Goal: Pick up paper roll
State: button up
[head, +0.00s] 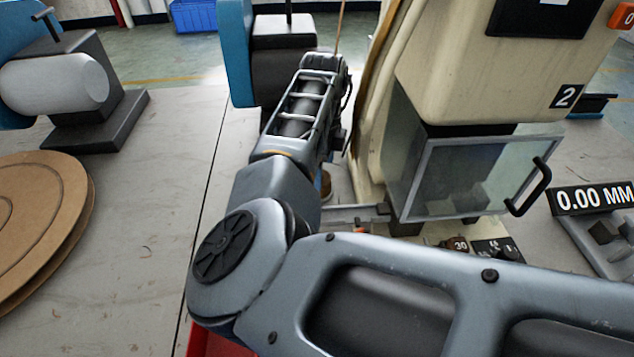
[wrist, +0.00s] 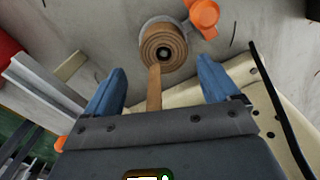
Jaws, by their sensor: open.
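The paper roll (wrist: 176,38) is a brown coil with a dark centre, seen end-on in the wrist view on a round grey base. A brown strip (wrist: 154,88) runs from it down toward my gripper's body. My gripper (wrist: 160,66) has two blue fingers spread wide, one to each side of the strip. The roll lies beyond the fingertips, roughly centred between them, and nothing is visibly gripped. In the head view my arm hides the gripper. A small brown piece shows beside the arm; I cannot tell whether it is the roll.
A cream machine with a clear door (head: 470,175) stands right of my arm. Orange knobs (wrist: 204,14) sit close beside the roll. A metal rail (wrist: 45,85) and a red object (wrist: 10,62) are at left. A large brown disc (head: 45,215) lies on the left bench.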

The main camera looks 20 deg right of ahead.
jog(key=shift+w+d+f+p, duration=0.1)
jog(key=shift+w+f+p, duration=0.1)
jog(key=shift+f, duration=1.15)
jog(key=shift+w+d+f+p, duration=0.1)
jog(key=shift+f+p, duration=0.05)
jog(key=shift+f, duration=1.15)
jog(key=c, duration=1.1)
